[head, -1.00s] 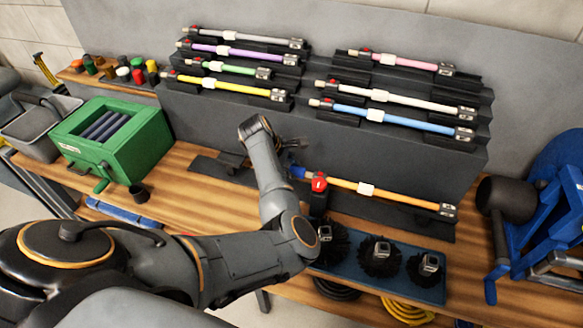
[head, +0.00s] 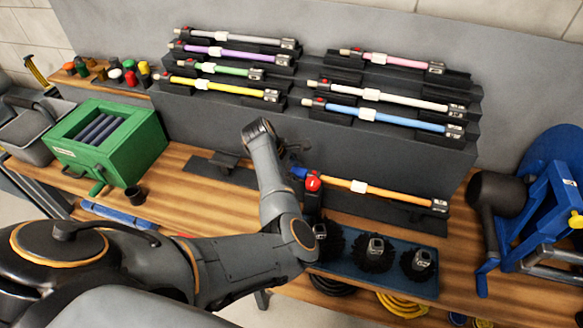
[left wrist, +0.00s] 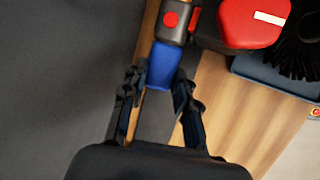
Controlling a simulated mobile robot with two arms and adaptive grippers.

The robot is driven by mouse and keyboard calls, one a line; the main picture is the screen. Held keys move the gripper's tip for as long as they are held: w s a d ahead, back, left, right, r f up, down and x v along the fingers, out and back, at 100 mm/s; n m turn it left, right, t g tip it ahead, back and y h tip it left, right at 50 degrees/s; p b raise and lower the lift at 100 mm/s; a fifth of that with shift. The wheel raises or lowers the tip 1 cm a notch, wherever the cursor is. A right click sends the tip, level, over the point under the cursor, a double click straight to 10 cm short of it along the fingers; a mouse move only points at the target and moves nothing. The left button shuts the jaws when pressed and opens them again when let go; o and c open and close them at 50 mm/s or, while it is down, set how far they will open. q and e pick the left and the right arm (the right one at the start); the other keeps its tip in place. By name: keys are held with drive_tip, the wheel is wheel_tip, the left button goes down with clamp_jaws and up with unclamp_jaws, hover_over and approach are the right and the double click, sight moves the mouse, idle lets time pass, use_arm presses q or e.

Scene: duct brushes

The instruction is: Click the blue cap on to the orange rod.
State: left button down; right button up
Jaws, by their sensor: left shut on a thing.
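The orange rod (head: 390,191) lies in its holder at the front of the bench, with a white band and a grey fitting at its right end. A red block (head: 313,182) stands at its left end. The blue cap (head: 299,172) is at that left end; it also shows in the left wrist view (left wrist: 163,66), in line with a dark fitting with a red button (left wrist: 171,19) and meeting it. I cannot tell whether it is latched. My left gripper (left wrist: 158,84) is shut on the blue cap, a finger on each side; its fingertips are partly hidden in the head view. My right gripper is not in view.
Several coloured rods lie on the stepped rack (head: 390,148) behind. A blue tray (head: 345,270) with black brushes is in front of the orange rod.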

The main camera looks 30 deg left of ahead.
use_arm(q)
drive_tip(key=c, duration=0.9)
unclamp_jaws()
drive_tip(key=shift+c, duration=0.2)
